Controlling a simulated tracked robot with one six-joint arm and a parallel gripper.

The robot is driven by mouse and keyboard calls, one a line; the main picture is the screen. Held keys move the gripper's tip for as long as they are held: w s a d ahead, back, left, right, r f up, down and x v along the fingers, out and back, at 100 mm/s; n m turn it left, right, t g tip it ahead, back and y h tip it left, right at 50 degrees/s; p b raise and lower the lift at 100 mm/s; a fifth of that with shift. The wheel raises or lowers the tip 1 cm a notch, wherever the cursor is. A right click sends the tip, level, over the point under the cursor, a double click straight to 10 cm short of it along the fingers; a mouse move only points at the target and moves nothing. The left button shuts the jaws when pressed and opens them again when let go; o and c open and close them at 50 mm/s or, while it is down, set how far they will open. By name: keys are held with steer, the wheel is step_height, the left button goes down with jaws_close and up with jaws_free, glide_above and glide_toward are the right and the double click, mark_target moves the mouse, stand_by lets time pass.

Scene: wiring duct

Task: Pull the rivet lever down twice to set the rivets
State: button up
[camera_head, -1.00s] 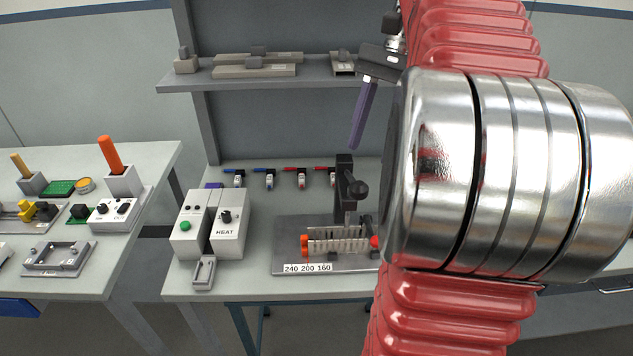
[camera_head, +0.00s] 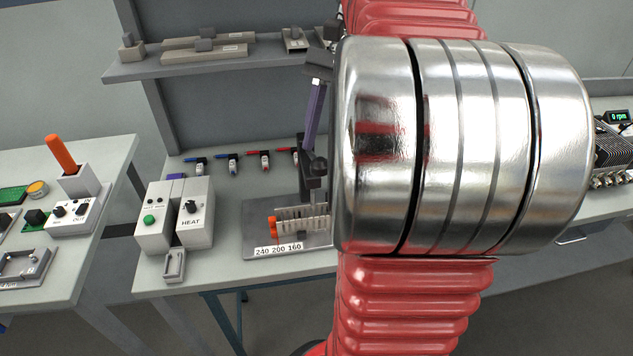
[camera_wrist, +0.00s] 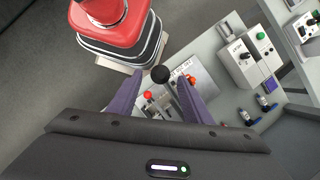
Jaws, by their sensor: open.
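A black ball knob (camera_head: 319,167) sits by a dark upright post on a grey base plate (camera_head: 262,253) labelled 240 200 160. It looks like the end of the rivet lever. A pale slotted duct strip (camera_head: 296,213) with an orange end piece (camera_head: 271,228) lies on the plate; its right part is hidden by my arm. My gripper (camera_wrist: 160,77) is open with two purple fingers pointing down. In the head view a finger (camera_head: 314,115) hangs a little above the knob. In the wrist view the knob (camera_wrist: 159,74) shows between the fingertips, with nothing held.
A grey HEAT box (camera_head: 193,213) stands left of the plate. Several blue- and red-handled tools (camera_head: 229,161) line the bench's back. A shelf (camera_head: 215,61) runs above. A red ball (camera_wrist: 148,95) shows beside the knob. My arm blocks the head view's middle.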

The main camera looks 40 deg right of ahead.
steer(key=x, duration=0.9)
steer(key=shift+c, duration=0.6)
jaws_close()
